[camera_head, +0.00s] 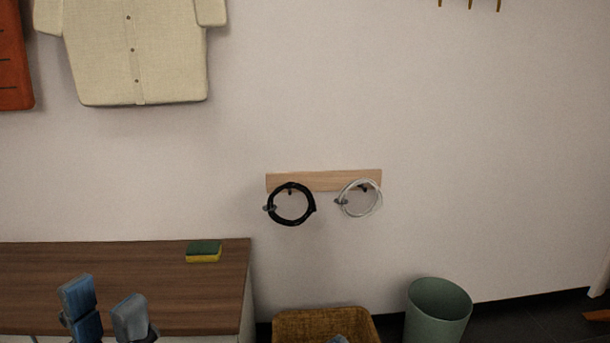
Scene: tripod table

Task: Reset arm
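My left gripper (104,305) is at the bottom left of the head view, in front of the brown table. Its two blue-grey fingers stand upright and apart, with nothing between them. The rest of my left arm is below the picture. I do not clearly see my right gripper.
A green-yellow sponge (203,252) lies on the wooden table (150,265). Black (291,204) and white (360,198) cable coils hang from a wall rack (325,181). A wicker basket (300,322), holding something grey-blue, and a green bin (437,312) stand right of the table.

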